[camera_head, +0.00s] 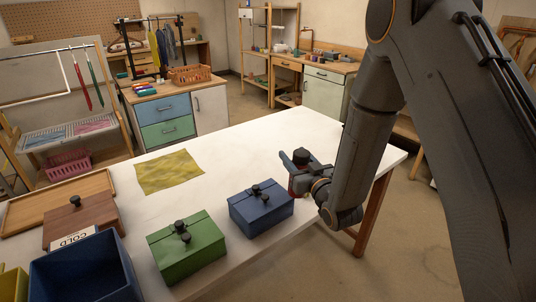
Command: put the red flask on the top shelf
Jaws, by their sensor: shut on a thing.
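My gripper (300,168) is at the right part of the white table, beside the blue box. It is shut on a small dark-capped red thing, which looks like the red flask (296,186). Only a little of the red shows, as the jaws and wrist hide most of it. I cannot tell whether its base touches the table. An open wooden shelf unit (270,8) stands against the far wall, with small items on its lower boards. I cannot tell whether its top is the task's top shelf.
A yellow cloth (169,171) lies flat. An open blue bin (82,272) is front left. The table's middle (245,155) is clear.

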